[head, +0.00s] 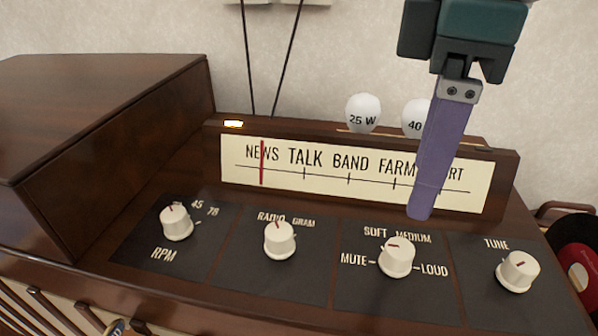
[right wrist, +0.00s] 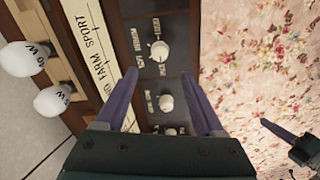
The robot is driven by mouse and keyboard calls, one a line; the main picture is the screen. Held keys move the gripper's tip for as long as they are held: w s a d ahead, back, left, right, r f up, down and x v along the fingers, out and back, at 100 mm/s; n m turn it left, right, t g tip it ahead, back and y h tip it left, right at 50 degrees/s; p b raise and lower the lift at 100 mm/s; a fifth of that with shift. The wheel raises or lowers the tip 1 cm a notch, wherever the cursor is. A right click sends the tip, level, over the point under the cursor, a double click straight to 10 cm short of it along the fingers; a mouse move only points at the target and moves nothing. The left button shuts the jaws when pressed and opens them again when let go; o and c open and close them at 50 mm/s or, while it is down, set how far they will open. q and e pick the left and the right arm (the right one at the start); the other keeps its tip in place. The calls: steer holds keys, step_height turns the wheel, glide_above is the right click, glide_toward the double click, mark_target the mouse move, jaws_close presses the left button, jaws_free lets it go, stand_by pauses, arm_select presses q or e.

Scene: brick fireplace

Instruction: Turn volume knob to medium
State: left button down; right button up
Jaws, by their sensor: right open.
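The volume knob (head: 396,258) is a white knob on the dark panel, with MUTE at its left, SOFT and MEDIUM above and LOUD at its right. My right gripper (head: 418,212) hangs above and behind this knob, in front of the station dial, not touching the knob. In the right wrist view its two purple fingers (right wrist: 160,76) are apart with nothing held. My left gripper (right wrist: 277,130) shows partly at the right edge there; its jaw opening is unclear.
The RPM knob (head: 176,222), RADIO/GRAM knob (head: 279,239) and TUNE knob (head: 518,270) share the panel. Two bulbs, one marked 25 W (head: 363,113), stand behind the dial (head: 240,174). A raised wooden cabinet part (head: 120,150) rises at left.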

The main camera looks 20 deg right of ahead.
mark_target(402, 247)
step_height(402, 247, down, 10)
steer(key=b, duration=0.4)
steer(key=shift+f+b, duration=0.1)
steer(key=shift+b, duration=0.2)
jaws_close()
